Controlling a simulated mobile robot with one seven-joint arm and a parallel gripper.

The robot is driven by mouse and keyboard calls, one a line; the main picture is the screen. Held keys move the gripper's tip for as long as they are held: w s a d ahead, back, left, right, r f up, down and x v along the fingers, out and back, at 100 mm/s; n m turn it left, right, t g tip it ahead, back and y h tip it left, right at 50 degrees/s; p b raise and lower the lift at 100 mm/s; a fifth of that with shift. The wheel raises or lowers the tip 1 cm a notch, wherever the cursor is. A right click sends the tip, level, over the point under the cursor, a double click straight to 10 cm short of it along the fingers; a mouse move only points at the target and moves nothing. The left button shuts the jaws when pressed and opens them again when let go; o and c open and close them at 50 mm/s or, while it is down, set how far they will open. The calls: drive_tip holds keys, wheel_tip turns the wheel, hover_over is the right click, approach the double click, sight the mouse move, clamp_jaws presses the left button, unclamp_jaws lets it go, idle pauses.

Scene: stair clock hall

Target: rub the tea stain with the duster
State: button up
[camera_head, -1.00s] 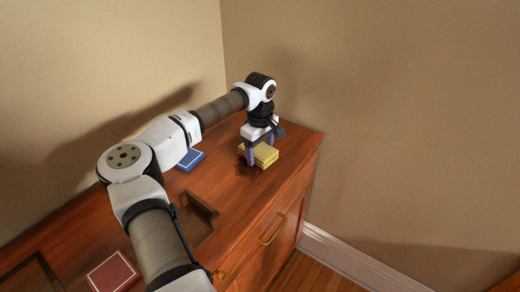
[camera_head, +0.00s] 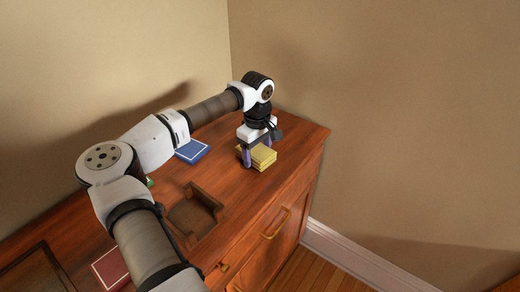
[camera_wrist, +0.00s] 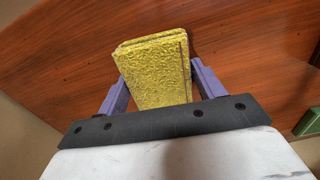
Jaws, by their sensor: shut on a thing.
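My gripper (camera_head: 258,150) is shut on the yellow duster (camera_head: 263,157), a thick folded block, low at the far right end of the wooden cabinet top (camera_head: 296,140). In the wrist view the duster (camera_wrist: 153,72) sits between the two purple fingers of my gripper (camera_wrist: 158,80). The duster looks to be at the wood surface, but I cannot tell whether it presses on it. I can make out no tea stain now; the duster and fingers hide part of the wood there.
A blue book-like item (camera_head: 192,151) lies left of my gripper. A green object (camera_head: 150,183) is partly hidden by my arm. The front edge is close.

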sight(242, 174)
drive_tip(key=shift+s+a+f+b, duration=0.1)
drive_tip(key=shift+s+a+b, duration=0.15)
drive_tip(key=shift+s+a, duration=0.6)
drive_tip(key=shift+s+a+b, duration=0.3)
drive_tip(key=shift+s+a, duration=0.2)
drive_tip(key=shift+s, duration=0.5)
drive_tip(key=shift+s+a+f+b, duration=0.1)
drive_tip(key=shift+s+a+b, duration=0.15)
drive_tip(key=shift+s+a, duration=0.6)
drive_tip(key=shift+w+d, duration=1.1)
drive_tip(key=shift+w, duration=0.3)
drive_tip(key=shift+w+d, duration=1.15)
drive_tip(key=shift+w, duration=0.3)
drive_tip(key=shift+w+d, duration=1.1)
drive_tip(key=shift+w, duration=0.3)
drive_tip(key=shift+r, duration=0.1)
drive_tip(key=shift+r+p, duration=2.05)
drive_tip(key=shift+r, duration=0.95)
wheel_tip(242, 174, up, 3)
drive_tip(key=shift+p, duration=1.1)
